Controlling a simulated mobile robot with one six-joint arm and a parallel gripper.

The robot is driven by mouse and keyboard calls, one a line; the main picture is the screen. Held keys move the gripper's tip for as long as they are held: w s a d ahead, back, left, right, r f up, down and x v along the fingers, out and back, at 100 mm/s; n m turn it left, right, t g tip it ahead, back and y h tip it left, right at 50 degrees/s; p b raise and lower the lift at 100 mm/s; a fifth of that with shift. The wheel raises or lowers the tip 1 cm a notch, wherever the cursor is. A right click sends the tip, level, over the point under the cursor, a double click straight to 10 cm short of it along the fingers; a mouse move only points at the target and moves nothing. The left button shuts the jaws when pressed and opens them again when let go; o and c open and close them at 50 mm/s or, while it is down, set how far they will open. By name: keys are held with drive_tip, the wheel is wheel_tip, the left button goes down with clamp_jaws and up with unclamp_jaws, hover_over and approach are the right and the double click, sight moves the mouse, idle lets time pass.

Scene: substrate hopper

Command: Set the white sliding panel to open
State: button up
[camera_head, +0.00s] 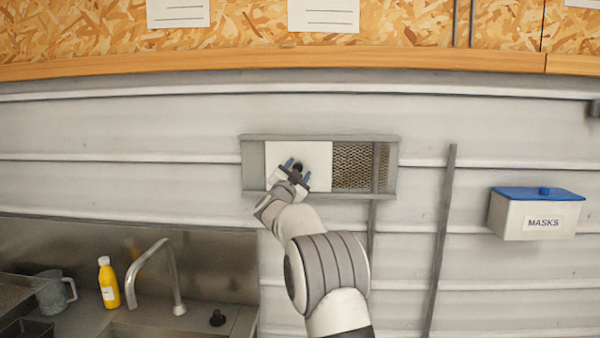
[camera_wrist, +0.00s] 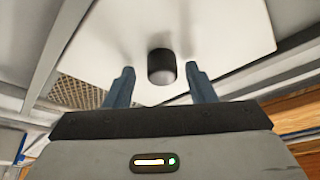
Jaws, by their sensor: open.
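The white sliding panel (camera_head: 318,155) sits in a grey frame (camera_head: 320,138) on the wall, covering the middle-left part of it. A mesh grille (camera_head: 353,163) shows to the right of the panel. A dark round knob (camera_wrist: 161,66) stands out from the panel (camera_wrist: 215,35) in the wrist view; part of it shows in the head view (camera_head: 298,167). My gripper (camera_head: 295,175) is in front of the panel. In the wrist view its two blue fingers (camera_wrist: 161,85) are apart, one on each side of the knob, with gaps visible. Whether the fingertips touch the panel cannot be told.
A white box with a blue lid marked MASKS (camera_head: 540,215) hangs on the wall at right. A sink with a curved tap (camera_head: 165,270), a yellow bottle (camera_head: 108,283) and a grey jug (camera_head: 55,293) are at lower left. A wooden ledge (camera_head: 300,58) runs above the frame.

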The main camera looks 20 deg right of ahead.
drive_tip(key=b+v, duration=0.3)
drive_tip(key=v, duration=0.4)
drive_tip(key=shift+s+a+f, duration=0.15)
drive_tip(key=shift+s+a, duration=0.05)
drive_tip(key=shift+s, duration=0.1)
drive_tip(key=s+a+f+n+g+y, duration=0.2)
drive_tip(key=s+a+f+n+y, duration=0.2)
drive_tip(key=s+n+y, duration=0.4)
drive_tip(key=s+a+f+n+g+y, duration=0.2)
drive_tip(key=s+a+f+n+y, duration=0.25)
drive_tip(key=s, duration=0.55)
drive_tip(key=s+f+n+g, duration=0.1)
drive_tip(key=s+f+g, duration=0.2)
drive_tip(key=s, duration=0.7)
drive_tip(key=s+d+f+g, duration=0.1)
drive_tip(key=s+f+g, duration=0.3)
drive_tip(key=s+f, duration=0.4)
drive_tip(key=s+d+f+n+g, duration=0.1)
drive_tip(key=s+f+g, duration=0.2)
drive_tip(key=s, duration=1)
wheel_tip(320, 180, down, 3)
drive_tip(key=shift+s+d+r+n, duration=0.1)
drive_tip(key=shift+s+d+n, duration=0.05)
drive_tip(key=shift+s+n, duration=0.2)
